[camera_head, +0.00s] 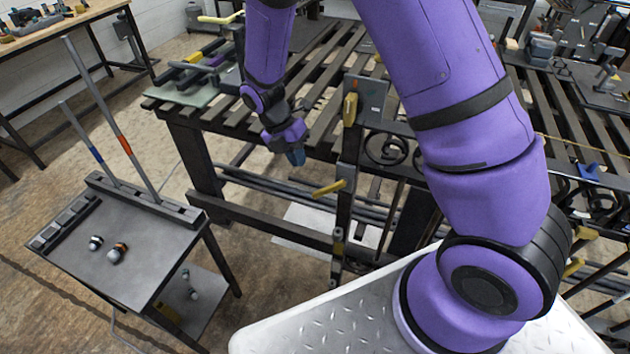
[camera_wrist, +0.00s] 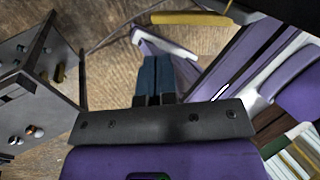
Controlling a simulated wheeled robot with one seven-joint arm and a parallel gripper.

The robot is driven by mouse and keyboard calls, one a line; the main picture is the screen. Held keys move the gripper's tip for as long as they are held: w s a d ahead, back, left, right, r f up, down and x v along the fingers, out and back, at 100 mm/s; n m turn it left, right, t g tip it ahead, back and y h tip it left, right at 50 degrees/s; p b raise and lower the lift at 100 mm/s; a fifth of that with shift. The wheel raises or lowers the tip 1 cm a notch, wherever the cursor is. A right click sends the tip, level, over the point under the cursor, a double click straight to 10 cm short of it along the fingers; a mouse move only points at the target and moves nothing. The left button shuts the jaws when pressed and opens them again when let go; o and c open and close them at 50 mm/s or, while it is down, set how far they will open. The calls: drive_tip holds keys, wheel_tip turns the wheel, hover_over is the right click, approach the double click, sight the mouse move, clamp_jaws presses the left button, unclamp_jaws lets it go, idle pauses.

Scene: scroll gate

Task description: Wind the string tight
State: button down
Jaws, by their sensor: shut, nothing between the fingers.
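My gripper (camera_head: 297,157) hangs in front of the slatted bench, pointing down, with its dark blue fingers together and nothing between them. A thin tan line (camera_head: 580,145), which may be the string, runs across the right side of the bench, far from my gripper and partly cut off by the frame edge. A dark scroll panel (camera_head: 390,150) stands upright at the bench front, right of my gripper. I cannot tell how slack the line is.
A small grey table (camera_head: 130,262) at left holds two upright rods, one with a red band (camera_head: 125,145) and one with a blue band (camera_head: 97,155), plus small round pieces (camera_head: 116,252). A yellow-handled piece (camera_head: 329,188) sticks out below my gripper. Floor between the table and bench is clear.

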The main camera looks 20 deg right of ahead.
sight(320, 190)
drive_tip(key=x, duration=0.7)
drive_tip(key=shift+s+d+r, duration=0.2)
drive_tip(key=shift+s+d, duration=0.05)
drive_tip(key=shift+s, duration=0.15)
drive_tip(key=shift+s+d+f, duration=0.3)
drive_tip(key=shift+d+f, duration=0.1)
drive_tip(key=shift+f, duration=0.1)
drive_tip(key=shift+s+f+g+h, duration=0.1)
drive_tip(key=shift+f+g+h, duration=0.3)
drive_tip(key=shift+s+d+f+g+h, duration=0.2)
drive_tip(key=shift+f+g+h, duration=0.25)
drive_tip(key=shift+g+h, duration=0.15)
drive_tip(key=shift+s+d+f+g+h, duration=0.2)
drive_tip(key=shift+f+g+h, duration=0.25)
drive_tip(key=shift+g+h, duration=0.15)
drive_tip(key=shift+s+d+f+g+h, duration=0.25)
drive_tip(key=shift+d+f+g+h, duration=0.1)
drive_tip(key=shift+g+h, duration=0.25)
drive_tip(key=shift+s+d+f+g+h, duration=0.25)
drive_tip(key=shift+f+g+h, duration=0.1)
drive_tip(key=shift+g+h, duration=0.25)
drive_tip(key=shift+s+d+f, duration=0.15)
drive_tip(key=shift+s+d, duration=0.05)
drive_tip(key=shift+s, duration=0.1)
